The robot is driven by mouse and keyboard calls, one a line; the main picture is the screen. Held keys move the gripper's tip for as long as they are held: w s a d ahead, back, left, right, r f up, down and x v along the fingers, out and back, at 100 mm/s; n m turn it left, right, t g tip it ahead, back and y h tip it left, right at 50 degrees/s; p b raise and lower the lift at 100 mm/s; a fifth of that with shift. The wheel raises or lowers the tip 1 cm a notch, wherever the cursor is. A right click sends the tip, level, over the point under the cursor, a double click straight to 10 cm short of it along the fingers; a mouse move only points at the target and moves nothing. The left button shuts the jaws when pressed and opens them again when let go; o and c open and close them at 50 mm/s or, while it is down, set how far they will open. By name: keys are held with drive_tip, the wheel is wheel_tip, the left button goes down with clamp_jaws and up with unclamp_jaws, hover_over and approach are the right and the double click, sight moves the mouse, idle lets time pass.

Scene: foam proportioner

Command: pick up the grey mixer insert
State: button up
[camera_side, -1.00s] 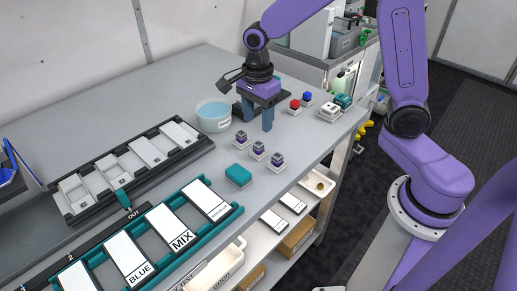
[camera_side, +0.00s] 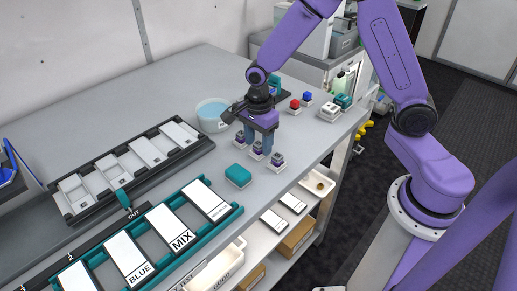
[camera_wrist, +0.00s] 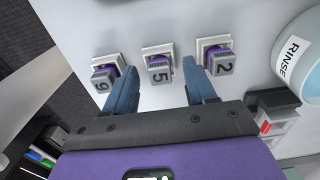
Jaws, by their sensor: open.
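Three small mixer inserts with grey numbered tops and purple bodies stand in a row on white square bases. In the wrist view they are the left insert (camera_wrist: 103,77), the middle insert (camera_wrist: 158,70), marked with what looks like a 5, and the right insert (camera_wrist: 218,59), marked with what looks like a 2. My gripper (camera_wrist: 160,68) is open, with its blue fingers either side of the middle insert in this view and nothing held. In the side view, my gripper (camera_side: 259,142) is over the row and partly hides the middle insert (camera_side: 257,153).
A teal block (camera_side: 238,176) lies in front of the row. A rinse tub (camera_side: 211,115) stands behind to the left. Red (camera_side: 295,104) and blue (camera_side: 307,97) pieces sit farther back. A black rack (camera_side: 125,172) and teal-railed trays (camera_side: 160,232) fill the left side.

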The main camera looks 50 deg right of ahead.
clamp_jaws()
drive_tip(key=shift+r, duration=0.15)
